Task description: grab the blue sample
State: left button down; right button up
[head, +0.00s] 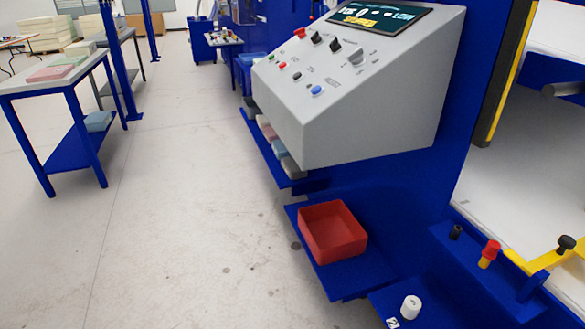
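Several foam samples sit in a row on a blue shelf (262,155) below the grey control console. A light blue sample (279,149) is in this row, between a reddish one (269,132) and a beige-grey one (290,166). The console partly covers the row from above. Another light blue block (98,121) lies on the lower shelf of the table at the left. Neither of my grippers shows in the head view.
The grey control console (350,90) overhangs the sample shelf. A red open bin (332,235) sits on a lower blue shelf. A white cylinder (411,307) stands at the bottom right. The table (20,85) holds pink and green slabs. The floor (190,200) between is clear.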

aim_at(279, 149)
jog(key=u, duration=0.55)
jog(key=k, duration=0.6)
jog(key=u, duration=0.8)
jog(key=i, duration=1.85)
jog(key=z, duration=0.2)
jog(key=i, duration=2.65)
jog(key=z, duration=1.8)
jog(key=i, duration=1.3)
jog(key=z, duration=1.3)
jog(key=i, duration=1.1)
